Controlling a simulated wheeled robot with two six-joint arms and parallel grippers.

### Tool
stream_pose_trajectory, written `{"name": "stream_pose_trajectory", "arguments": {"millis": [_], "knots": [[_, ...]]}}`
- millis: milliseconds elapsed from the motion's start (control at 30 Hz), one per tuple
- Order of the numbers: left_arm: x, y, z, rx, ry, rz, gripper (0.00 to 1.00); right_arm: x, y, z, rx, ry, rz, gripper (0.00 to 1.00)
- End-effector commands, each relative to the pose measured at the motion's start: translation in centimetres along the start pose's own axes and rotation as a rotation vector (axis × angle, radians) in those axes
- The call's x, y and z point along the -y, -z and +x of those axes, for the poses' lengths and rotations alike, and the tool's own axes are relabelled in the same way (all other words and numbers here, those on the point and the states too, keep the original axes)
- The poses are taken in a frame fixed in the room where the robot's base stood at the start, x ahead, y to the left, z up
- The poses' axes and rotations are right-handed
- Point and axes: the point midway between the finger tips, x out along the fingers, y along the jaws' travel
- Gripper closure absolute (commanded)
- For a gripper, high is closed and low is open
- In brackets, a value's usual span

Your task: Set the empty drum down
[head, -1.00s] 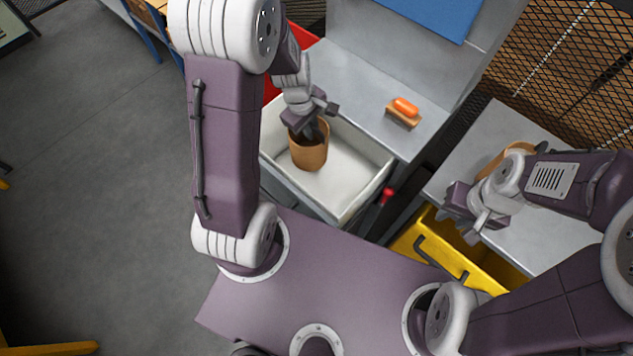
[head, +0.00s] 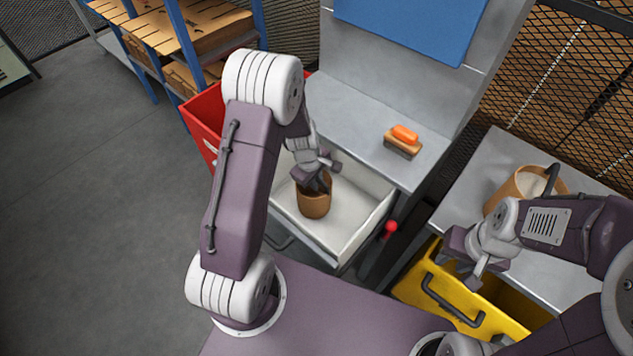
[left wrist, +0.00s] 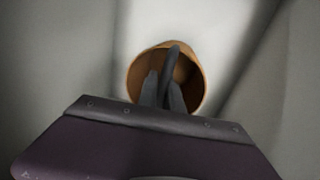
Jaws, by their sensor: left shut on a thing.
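The empty drum (head: 314,202) is a brown, open-topped cylinder with a dark inside. It is upright inside the pale open drawer (head: 367,222), near its middle. My left gripper (head: 319,182) comes down over the drum's mouth. In the left wrist view its fingers (left wrist: 163,92) are shut on the drum's dark handle (left wrist: 174,58), with the drum's wall (left wrist: 137,72) around them. I cannot tell whether the drum's bottom touches the drawer floor. My right gripper (head: 462,258) hangs above the yellow bin, away from the drum; its fingertips are too unclear to read.
An orange-backed brush (head: 403,141) lies on the grey bench. A second brown drum (head: 510,188) with pale contents and a dark handle stands on the right table. A red bin (head: 203,115) is behind the drawer's left, and a yellow bin (head: 470,300) at front right.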

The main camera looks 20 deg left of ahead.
Motion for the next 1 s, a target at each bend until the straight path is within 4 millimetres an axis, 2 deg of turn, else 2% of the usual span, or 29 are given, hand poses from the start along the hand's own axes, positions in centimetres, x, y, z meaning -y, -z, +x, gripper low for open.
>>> {"name": "stream_pose_trajectory", "arguments": {"millis": [100,467,500,567,867,1000], "knots": [[0.1,0.0,1.5,0.001,0.002,-0.001,1.00,0.0,-0.1,0.9,0.000,0.000,0.000,0.68],[0.1,0.0,1.7,0.000,0.001,-0.001,1.00,0.0,-0.1,1.1,0.000,0.000,0.000,0.68],[0.1,0.0,1.6,0.000,0.001,-0.001,0.82,0.0,-0.1,1.0,0.000,0.000,0.000,0.68],[0.1,0.0,1.6,0.000,0.001,-0.001,0.68,0.0,-0.1,1.0,0.000,0.000,0.000,0.68],[0.1,0.0,1.4,0.000,0.001,0.000,0.68,0.0,-0.1,0.8,0.000,0.000,0.000,0.68],[-0.1,0.0,-0.9,-0.001,-0.001,0.001,0.68,0.0,0.1,-0.5,0.000,0.000,0.000,0.68]]}}
